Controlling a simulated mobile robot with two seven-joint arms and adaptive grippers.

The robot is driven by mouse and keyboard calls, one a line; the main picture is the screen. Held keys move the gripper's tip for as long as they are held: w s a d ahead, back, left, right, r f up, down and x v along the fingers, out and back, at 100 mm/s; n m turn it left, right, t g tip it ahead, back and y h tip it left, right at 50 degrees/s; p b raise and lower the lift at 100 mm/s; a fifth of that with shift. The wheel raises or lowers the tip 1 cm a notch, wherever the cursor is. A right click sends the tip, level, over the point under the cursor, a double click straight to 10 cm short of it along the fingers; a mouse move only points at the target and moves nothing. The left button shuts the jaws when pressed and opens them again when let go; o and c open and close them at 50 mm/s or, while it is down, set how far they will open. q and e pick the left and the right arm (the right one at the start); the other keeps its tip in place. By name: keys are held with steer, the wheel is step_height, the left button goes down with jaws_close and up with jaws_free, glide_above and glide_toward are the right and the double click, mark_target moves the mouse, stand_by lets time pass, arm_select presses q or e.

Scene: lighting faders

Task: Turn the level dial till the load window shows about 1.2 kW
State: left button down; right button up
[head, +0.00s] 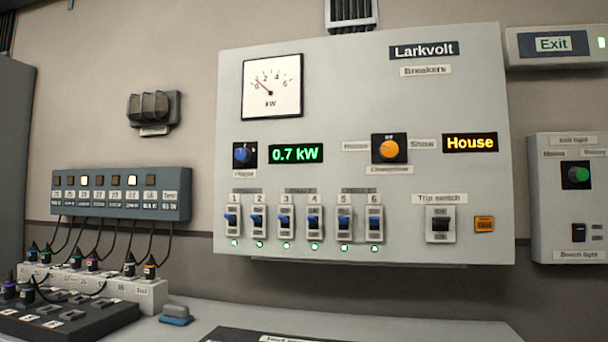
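The load window (296,154) on the large grey Larkvolt breaker panel (330,100) reads 0.7 kW in green. A round-scale kW meter (272,86) above it has its red needle near the low end. A blue dial (243,155) sits left of the window; its small label seems to read "Phase". An orange dial (389,149) sits right of it, between House and Show labels. No dial that I can read is marked level. Neither of my grippers is in view.
Several blue-levered breakers (287,218) line the panel above lit green lamps. A trip switch (440,223) is at right. A green-knobbed exit light box (576,175) hangs further right. A fader desk (70,318) and patch block with cables stand at lower left. The bench (240,313) is partly bare.

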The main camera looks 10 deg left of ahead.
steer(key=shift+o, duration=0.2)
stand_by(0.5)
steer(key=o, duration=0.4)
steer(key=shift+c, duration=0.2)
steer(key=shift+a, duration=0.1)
